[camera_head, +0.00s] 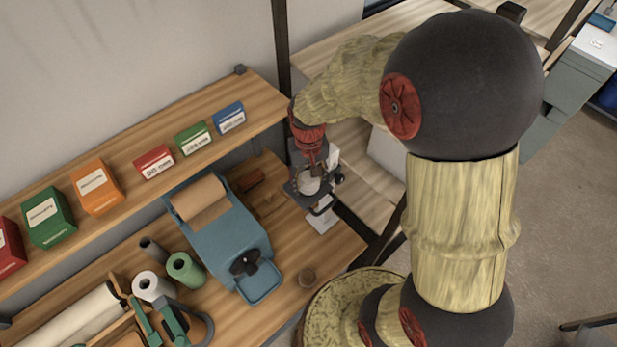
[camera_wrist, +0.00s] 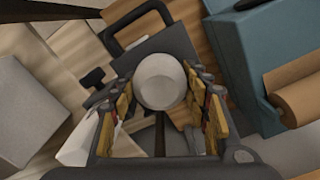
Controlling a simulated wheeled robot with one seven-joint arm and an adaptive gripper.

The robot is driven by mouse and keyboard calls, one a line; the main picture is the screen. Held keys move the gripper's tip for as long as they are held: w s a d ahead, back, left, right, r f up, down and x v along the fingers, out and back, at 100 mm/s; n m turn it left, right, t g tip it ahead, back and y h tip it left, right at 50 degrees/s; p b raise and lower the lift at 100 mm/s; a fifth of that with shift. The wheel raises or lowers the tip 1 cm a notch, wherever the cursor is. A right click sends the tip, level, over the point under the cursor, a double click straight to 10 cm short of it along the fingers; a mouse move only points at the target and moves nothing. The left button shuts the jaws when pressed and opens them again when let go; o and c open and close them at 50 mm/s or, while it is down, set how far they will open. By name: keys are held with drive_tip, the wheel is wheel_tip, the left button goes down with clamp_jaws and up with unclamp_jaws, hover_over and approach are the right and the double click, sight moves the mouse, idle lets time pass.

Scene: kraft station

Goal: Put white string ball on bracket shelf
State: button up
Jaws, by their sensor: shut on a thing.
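The white string ball (camera_head: 308,182) is between the fingers of my gripper (camera_head: 310,186). In the wrist view the ball (camera_wrist: 160,80) looks round and pale, with a finger of my gripper (camera_wrist: 162,92) on each side. My gripper is shut on it and holds it above the right end of the workbench. The bracket shelf (camera_head: 265,103), a wooden board along the wall, is at the upper left of the head view. It lies to the left of my gripper. The ball's underside is hidden.
Small coloured boxes, such as a blue one (camera_head: 229,118) and a green one (camera_head: 193,138), stand on the shelf; its right end is bare. A blue machine with a brown paper roll (camera_head: 199,196) stands on the bench (camera_head: 335,243). A dark post (camera_head: 283,45) rises near my gripper.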

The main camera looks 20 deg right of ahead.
sight(309, 178)
drive_tip(key=shift+s+f, duration=0.1)
drive_tip(key=shift+f, duration=0.05)
drive_tip(key=o, duration=1.1)
drive_tip(key=shift+o, duration=0.3)
wheel_tip(309, 178, up, 11)
drive_tip(key=shift+r+b, duration=0.2)
drive_tip(key=shift+b, duration=1)
drive_tip(key=s+r+n+t, duration=0.1)
drive_tip(key=s+r+t, duration=0.1)
drive_tip(key=s+r, duration=0.3)
drive_tip(key=s+a+r+t, duration=0.1)
drive_tip(key=s+r+t, duration=0.2)
drive_tip(key=s, duration=0.6)
drive_tip(key=shift+s+a+r+n+t, duration=0.3)
drive_tip(key=shift+r+n, duration=0.1)
drive_tip(key=shift+r, duration=0.5)
